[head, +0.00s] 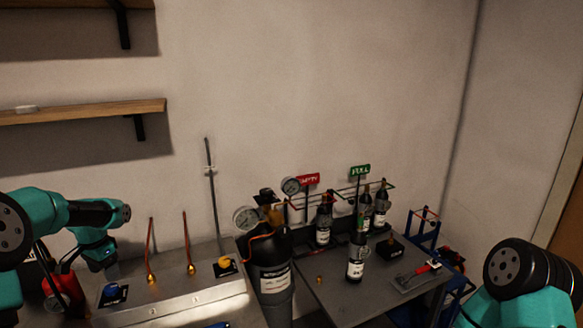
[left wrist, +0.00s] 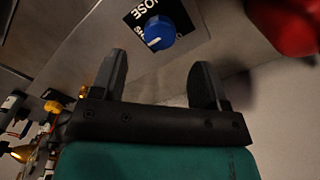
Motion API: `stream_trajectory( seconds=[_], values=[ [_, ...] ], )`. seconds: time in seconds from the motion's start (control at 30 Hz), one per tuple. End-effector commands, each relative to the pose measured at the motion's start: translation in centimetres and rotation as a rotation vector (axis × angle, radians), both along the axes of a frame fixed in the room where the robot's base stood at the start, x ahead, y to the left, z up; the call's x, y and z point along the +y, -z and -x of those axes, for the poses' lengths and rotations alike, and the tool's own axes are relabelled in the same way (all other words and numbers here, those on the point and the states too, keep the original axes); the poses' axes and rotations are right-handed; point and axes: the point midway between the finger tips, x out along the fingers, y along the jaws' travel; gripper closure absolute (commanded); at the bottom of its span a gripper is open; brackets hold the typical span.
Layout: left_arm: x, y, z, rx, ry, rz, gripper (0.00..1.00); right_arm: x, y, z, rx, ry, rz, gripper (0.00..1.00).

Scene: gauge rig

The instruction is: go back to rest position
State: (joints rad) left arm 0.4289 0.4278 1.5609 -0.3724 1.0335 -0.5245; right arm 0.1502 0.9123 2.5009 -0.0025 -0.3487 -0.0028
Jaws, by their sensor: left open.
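My left gripper (head: 110,272) is at the lower left of the head view, just above a blue knob (head: 113,291) on the metal bench panel. In the left wrist view, the two dark fingers of my left gripper (left wrist: 160,75) stand wide apart with nothing between them. The blue knob (left wrist: 160,32) shows beyond the fingertips on its black label plate, apart from both fingers. My right arm (head: 520,285) shows at the lower right of the head view; its gripper is out of the picture.
A red object (head: 65,288) stands close by the left gripper. Copper tubes (head: 150,250) and a yellow knob (head: 225,262) are to its right. A black gas cylinder with gauges (head: 270,270) and several bottles (head: 356,258) stand further right. A wooden shelf (head: 80,111) hangs above.

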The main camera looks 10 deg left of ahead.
Motion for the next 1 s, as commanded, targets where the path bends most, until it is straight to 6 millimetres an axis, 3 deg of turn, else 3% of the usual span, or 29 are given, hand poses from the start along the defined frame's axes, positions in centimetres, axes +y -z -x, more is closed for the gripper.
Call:
stream_trajectory(
  seconds=[0.7, 1.0],
  values=[
    [0.0, -11.3, 0.0, -0.003, 0.000, 0.000, 0.32, 0.0, 0.0, 0.0, 0.000, 0.000, 0.000, 0.32],
    [0.0, -6.0, 0.1, 0.004, 0.001, 0.002, 0.32, 0.0, 0.0, 0.0, 0.000, 0.000, 0.000, 0.32]
  ],
)
